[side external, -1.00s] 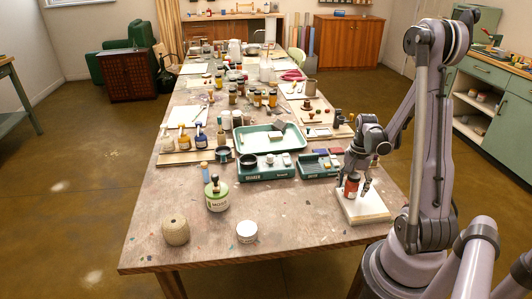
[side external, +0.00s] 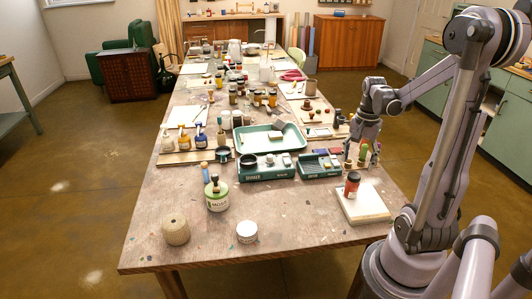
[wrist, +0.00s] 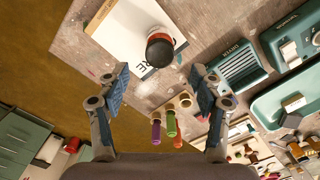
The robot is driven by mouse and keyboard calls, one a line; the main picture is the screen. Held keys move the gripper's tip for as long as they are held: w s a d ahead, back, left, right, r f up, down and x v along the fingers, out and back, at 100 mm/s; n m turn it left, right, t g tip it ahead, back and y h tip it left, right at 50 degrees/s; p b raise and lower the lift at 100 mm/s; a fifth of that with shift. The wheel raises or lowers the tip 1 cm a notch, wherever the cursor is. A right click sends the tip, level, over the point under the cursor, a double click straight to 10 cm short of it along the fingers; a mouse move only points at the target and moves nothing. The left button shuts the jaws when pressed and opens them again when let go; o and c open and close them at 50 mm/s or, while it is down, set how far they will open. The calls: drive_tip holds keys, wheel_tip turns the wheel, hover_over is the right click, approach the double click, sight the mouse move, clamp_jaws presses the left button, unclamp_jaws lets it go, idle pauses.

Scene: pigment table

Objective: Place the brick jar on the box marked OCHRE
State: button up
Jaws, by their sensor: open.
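The brick jar (side external: 352,185), red-brown with a dark top, stands upright on a pale flat box (side external: 365,210) at the table's right front edge. In the wrist view I look down on the jar's dark lid (wrist: 160,50), and the white box top (wrist: 118,32) shows dark letters ending in "RE"; the rest of the word is hidden. My gripper (wrist: 159,76) is open and empty, its two fingers wide apart. In the side view my gripper (side external: 365,145) is above and beyond the jar, clear of it.
A rack of coloured sticks (wrist: 172,118) stands under my gripper. Green units (side external: 265,167) and a green tray (side external: 270,138) lie to the left. A green-labelled jar (side external: 217,197) and a twine ball (side external: 176,231) stand at the front left. The table between is clear.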

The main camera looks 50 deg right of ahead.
drive_tip(key=shift+a+r, duration=0.1)
drive_tip(key=shift+r, duration=0.75)
drive_tip(key=w+a+r+n+t, duration=0.2)
drive_tip(key=a+n, duration=0.4)
drive_tip(key=a, duration=0.3)
drive_tip(key=w+a+r+n+t, duration=0.2)
drive_tip(key=w+a+n, duration=0.2)
drive_tip(key=a, duration=0.5)
drive_tip(key=w+a+r+n+t, duration=0.2)
drive_tip(key=w+a+n+t, duration=0.1)
drive_tip(key=a+n, duration=0.5)
drive_tip(key=shift+a, duration=1.1)
